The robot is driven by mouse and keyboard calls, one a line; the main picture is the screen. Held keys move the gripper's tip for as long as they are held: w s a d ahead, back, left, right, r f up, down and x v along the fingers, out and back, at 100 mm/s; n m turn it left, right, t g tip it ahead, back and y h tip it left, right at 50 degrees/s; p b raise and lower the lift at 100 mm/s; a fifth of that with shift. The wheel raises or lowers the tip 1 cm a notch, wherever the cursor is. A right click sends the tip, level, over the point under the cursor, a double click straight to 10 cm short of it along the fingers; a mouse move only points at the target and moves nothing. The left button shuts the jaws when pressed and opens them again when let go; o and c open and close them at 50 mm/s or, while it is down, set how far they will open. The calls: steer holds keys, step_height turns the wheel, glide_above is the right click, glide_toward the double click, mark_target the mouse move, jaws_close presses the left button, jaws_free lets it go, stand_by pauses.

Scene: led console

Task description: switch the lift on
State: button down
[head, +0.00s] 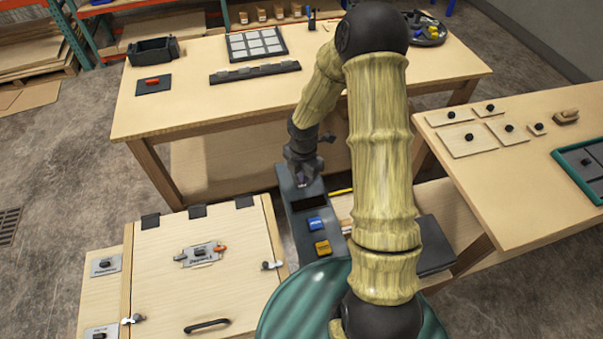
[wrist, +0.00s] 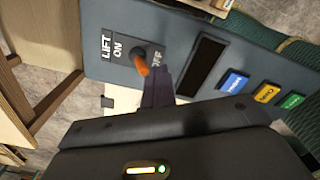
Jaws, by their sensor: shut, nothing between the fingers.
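The grey console (head: 297,208) stands below my arm in the head view, and its panel (wrist: 95,20) fills the top of the wrist view. The lift switch is an orange lever (wrist: 141,66) between the labels ON, on the left, and OFF, on the right. I cannot tell for sure to which side the lever leans. My gripper (head: 303,181) is over the console's far end. Its fingers (wrist: 158,85) are shut and empty, just right of the lever on the OFF side. I cannot tell whether they touch it. In the head view my gripper hides the switch.
A dark display (wrist: 200,66) and blue (wrist: 234,82), yellow (wrist: 266,93) and green (wrist: 292,101) buttons are right of the switch in the wrist view. A wooden table (head: 200,105) stands behind the console. A hinged wooden panel (head: 170,290) lies left of it, another table (head: 480,190) right.

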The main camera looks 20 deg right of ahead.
steer(key=shift+w, duration=0.25)
steer(key=shift+w+p, duration=0.3)
steer(key=shift+w, duration=0.2)
step_height(320, 180, up, 7)
steer(key=p, duration=0.6)
steer(key=shift+s, duration=0.4)
stand_by(0.5)
